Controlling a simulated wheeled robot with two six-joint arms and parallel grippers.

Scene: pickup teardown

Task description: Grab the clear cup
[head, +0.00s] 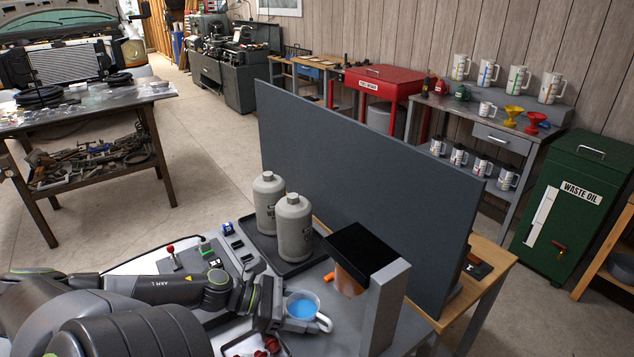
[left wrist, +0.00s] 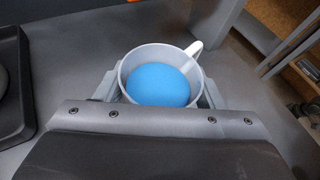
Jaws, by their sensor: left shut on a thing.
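The clear cup (head: 303,299) is a pale translucent cup with a side handle and blue liquid inside. It stands upright near the front of the grey bench, left of a grey upright stand. My left gripper (head: 290,317) is shut on the cup, low from the near side. In the left wrist view the cup (left wrist: 158,57) sits between the two fingers, its handle pointing to the upper right. The gripper body hides the cup's near lower side. I cannot tell whether its base touches the bench. My right gripper is not in view.
Two grey bottles (head: 294,228) stand on a black tray (head: 262,243) behind the cup. A stand (head: 385,310) with a black top is close on the right. A large dark panel (head: 365,190) closes off the back. Small red items (head: 270,344) lie in front.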

